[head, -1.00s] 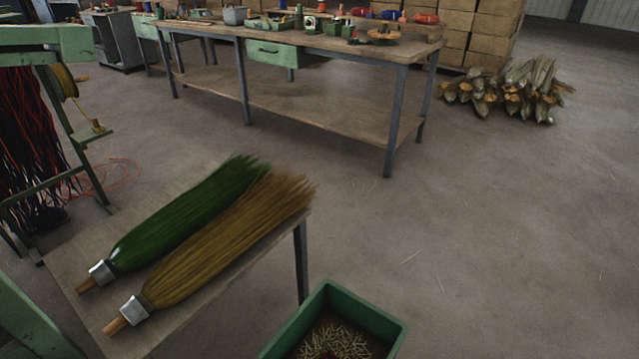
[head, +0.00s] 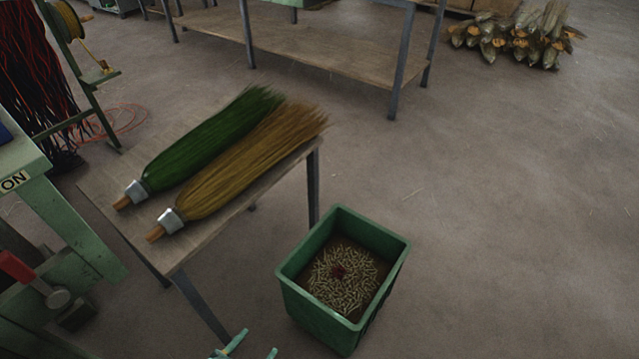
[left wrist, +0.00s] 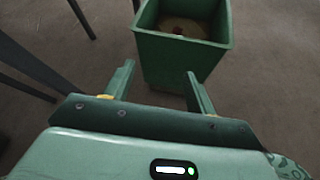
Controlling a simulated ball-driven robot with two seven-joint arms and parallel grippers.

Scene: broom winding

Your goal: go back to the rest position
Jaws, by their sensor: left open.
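My left gripper (head: 252,346) shows at the bottom edge of the head view, with only its fingertips in the picture. In the left wrist view my left gripper (left wrist: 158,80) is open, its two fingers apart with nothing between them. A green bin (head: 345,222) stands on the floor just beyond the fingers. My right gripper is not in view. A green broom head (head: 205,142) and a tan broom head (head: 245,165) lie side by side on a small wooden table (head: 235,205), each with a metal collar and a short wooden stub.
The green bin holds many short pale pieces and a dark red spot. A green machine frame (head: 70,225) with a red handle stands at the left. A long workbench (head: 310,48) and a pile of bundles (head: 520,35) are at the back. The floor at right is clear.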

